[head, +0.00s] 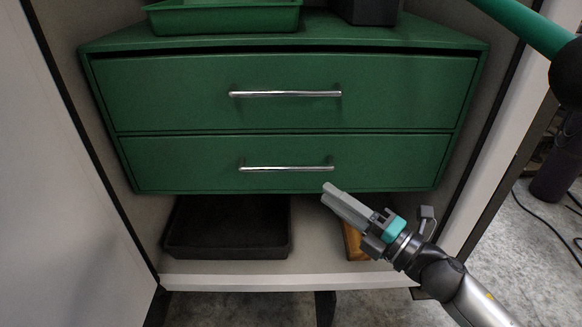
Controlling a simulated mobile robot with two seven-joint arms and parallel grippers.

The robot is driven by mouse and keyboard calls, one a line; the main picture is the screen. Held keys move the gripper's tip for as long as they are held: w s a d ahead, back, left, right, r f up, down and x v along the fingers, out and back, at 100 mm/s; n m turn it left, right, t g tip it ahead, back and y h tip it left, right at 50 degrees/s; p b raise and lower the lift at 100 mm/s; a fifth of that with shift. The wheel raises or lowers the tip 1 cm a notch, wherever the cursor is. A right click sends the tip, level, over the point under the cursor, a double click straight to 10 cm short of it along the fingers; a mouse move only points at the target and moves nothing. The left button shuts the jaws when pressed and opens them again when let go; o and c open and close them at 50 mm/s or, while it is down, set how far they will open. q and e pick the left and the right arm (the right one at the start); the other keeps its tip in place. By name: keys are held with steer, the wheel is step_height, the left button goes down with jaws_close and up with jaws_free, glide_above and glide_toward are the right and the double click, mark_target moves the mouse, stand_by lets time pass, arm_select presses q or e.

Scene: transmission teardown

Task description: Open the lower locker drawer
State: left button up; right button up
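The lower locker drawer (190,163) is green and closed in a green drawer unit inside the locker. Its silver horizontal bar handle (286,168) is at mid-front. My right gripper (325,191) comes in from the lower right. Its grey fingertips are just below the right end of that handle in the picture, with no visible contact. The fingers look close together, and I cannot tell whether there is a gap between them. My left gripper is out of view.
The closed upper drawer (180,92) has its own silver handle (285,94). A green tray (222,18) and a dark box (365,10) sit on top. A black bin (228,245) and a wooden object (353,243) stand below. Locker walls flank both sides.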

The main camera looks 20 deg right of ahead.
mark_target(292, 168)
steer(key=x, duration=1.1)
jaws_close()
stand_by(1.4)
